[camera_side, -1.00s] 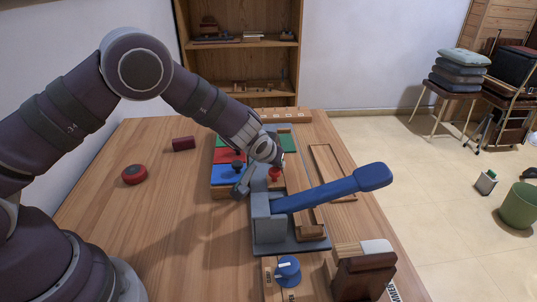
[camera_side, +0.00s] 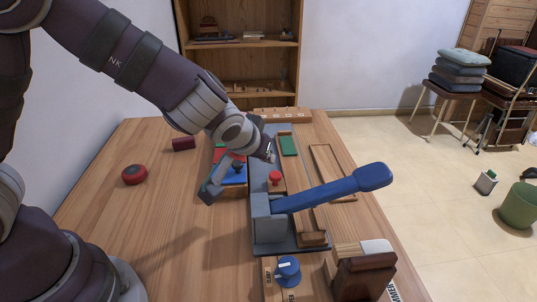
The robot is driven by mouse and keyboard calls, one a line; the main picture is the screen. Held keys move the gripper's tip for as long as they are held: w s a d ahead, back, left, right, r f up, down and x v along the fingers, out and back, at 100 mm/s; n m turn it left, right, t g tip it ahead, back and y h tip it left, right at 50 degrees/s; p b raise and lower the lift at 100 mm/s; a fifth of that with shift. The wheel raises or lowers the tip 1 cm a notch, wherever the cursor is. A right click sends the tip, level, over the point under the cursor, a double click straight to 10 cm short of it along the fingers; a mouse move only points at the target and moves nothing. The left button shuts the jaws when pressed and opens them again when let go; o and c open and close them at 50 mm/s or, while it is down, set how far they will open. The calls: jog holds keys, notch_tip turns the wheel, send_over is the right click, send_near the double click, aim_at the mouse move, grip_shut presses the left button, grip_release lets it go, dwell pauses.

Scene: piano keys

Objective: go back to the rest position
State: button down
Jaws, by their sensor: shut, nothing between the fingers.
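My gripper (camera_side: 206,193) is shut and empty. No piano keys can be made out clearly.
A blue lever (camera_side: 330,188) on a grey base (camera_side: 268,228) rises to the right. A red knob (camera_side: 275,176), a green block (camera_side: 288,146) and a blue dial (camera_side: 288,269) stand nearby. A red disc (camera_side: 134,175) and a dark red cylinder (camera_side: 183,143) lie left on mostly bare table (camera_side: 150,220).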

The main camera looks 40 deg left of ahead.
jog(key=s+a+r+m+g+h, duration=0.1)
jog(key=s+r, duration=0.3)
jog(key=s, duration=0.4)
jog(key=s+a+r+m+g+h, duration=0.1)
jog(key=s+a+r, duration=0.3)
jog(key=s, duration=0.5)
jog(key=shift+a+r+m+h, duration=0.3)
jog(key=shift+r+m, duration=0.3)
jog(key=shift+m, duration=0.2)
